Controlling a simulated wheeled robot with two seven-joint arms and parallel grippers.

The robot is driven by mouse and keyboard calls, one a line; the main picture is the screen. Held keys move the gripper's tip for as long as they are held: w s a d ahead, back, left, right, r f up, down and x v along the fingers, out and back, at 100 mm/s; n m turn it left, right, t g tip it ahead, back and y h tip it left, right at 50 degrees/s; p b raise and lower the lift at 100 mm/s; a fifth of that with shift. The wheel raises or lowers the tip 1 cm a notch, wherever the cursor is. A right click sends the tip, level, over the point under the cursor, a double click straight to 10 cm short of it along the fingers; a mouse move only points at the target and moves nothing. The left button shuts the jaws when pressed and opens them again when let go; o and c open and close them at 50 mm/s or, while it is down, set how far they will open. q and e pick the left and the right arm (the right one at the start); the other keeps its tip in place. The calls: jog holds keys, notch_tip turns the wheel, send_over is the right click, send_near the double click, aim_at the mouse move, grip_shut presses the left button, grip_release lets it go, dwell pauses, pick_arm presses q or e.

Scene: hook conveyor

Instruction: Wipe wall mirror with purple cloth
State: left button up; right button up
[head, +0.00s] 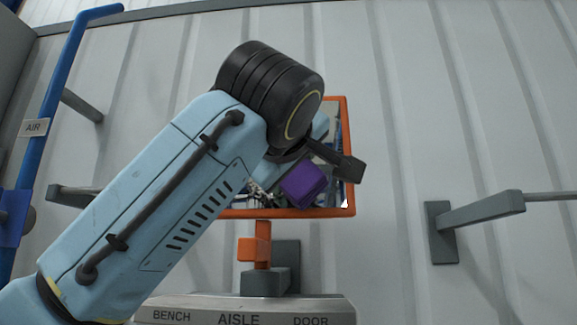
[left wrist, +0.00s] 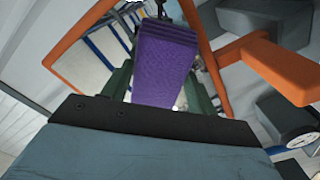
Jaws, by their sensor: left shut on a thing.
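The wall mirror has an orange frame (head: 349,160) and hangs in the middle of the head view, its left part hidden behind my left arm. The purple cloth (head: 304,184) is a folded pad in front of the mirror's lower right part. My left gripper (head: 318,178) is shut on the cloth. In the left wrist view the cloth (left wrist: 163,62) sits between the two dark fingers, with the mirror glass and the orange frame (left wrist: 72,82) around it. I cannot tell whether the cloth touches the glass. My right gripper is not in view.
An orange bracket (head: 262,245) on a grey mount stands under the mirror. Below it is a sign panel (head: 240,303) reading BENCH, AISLE, DOOR. A grey wall arm (head: 480,213) juts out at right. A blue AIR pipe (head: 48,120) runs at left.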

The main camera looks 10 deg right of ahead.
pick_arm(q)
jog(key=w+a+r+b, duration=0.1)
jog(key=w+a+r, duration=0.1)
jog(key=a, duration=0.7)
jog(key=shift+w+a, duration=0.4)
jog(key=shift+w, duration=0.25)
dwell(4.0)
jog(key=b+v, duration=0.3)
jog(key=v, duration=0.3)
dwell(0.4)
